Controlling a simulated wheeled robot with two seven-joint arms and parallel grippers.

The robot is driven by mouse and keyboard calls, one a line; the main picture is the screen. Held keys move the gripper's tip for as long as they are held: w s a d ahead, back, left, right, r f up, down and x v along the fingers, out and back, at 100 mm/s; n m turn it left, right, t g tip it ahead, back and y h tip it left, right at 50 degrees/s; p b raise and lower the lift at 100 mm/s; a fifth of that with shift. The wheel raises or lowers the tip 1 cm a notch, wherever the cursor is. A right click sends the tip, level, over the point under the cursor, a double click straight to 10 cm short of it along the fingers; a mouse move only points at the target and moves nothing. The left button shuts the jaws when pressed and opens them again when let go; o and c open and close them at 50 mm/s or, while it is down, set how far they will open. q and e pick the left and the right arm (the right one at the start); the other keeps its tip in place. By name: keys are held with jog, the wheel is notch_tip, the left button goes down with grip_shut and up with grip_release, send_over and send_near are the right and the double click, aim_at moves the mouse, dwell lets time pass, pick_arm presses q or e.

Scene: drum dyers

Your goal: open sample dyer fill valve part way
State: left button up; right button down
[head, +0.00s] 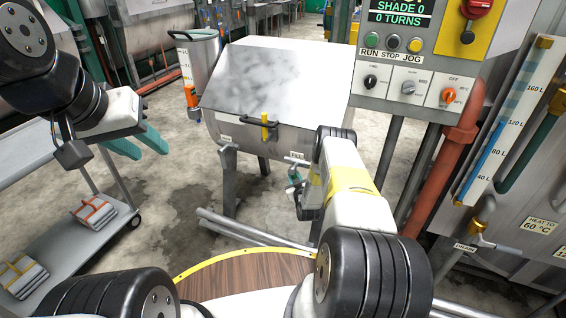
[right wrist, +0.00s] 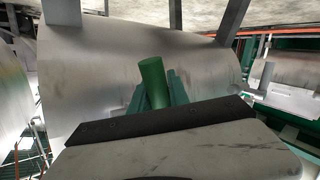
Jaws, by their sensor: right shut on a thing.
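The sample dyer (head: 270,85) is a steel vessel with a sloped lid in the middle of the head view. A small valve fitting (head: 297,160) with a label shows low on its front, right of the yellow-gripped lid handle (head: 264,127). My right gripper (head: 294,178) is at this fitting, partly hidden by my right arm. In the right wrist view its teal fingers are shut on a green cylindrical handle (right wrist: 153,82) in front of a steel drum surface. The valve's opening angle cannot be read. My left gripper (head: 140,143) is open and empty at the left.
A control panel (head: 405,70) stands right of the dyer. A red pipe (head: 447,165) and a tank with a level gauge (head: 505,120) are at the right. A grey cart (head: 75,250) with cloth bundles is at the left. Metal pipes (head: 245,230) lie below the dyer.

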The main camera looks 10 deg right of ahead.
jog(key=shift+s+d+r+n+g+h, duration=0.25)
jog(key=shift+s+d+n+g+h, duration=0.2)
jog(key=shift+d+n+g, duration=0.4)
jog(key=shift+s+d+r+n+g+h, duration=0.35)
jog(key=shift+n+g, duration=0.3)
jog(key=shift+n, duration=0.4)
jog(key=c, duration=1.3)
grip_release()
jog(key=shift+f, duration=0.1)
jog(key=shift+o, duration=0.2)
jog(key=v, duration=0.8)
jog(key=shift+a, duration=0.15)
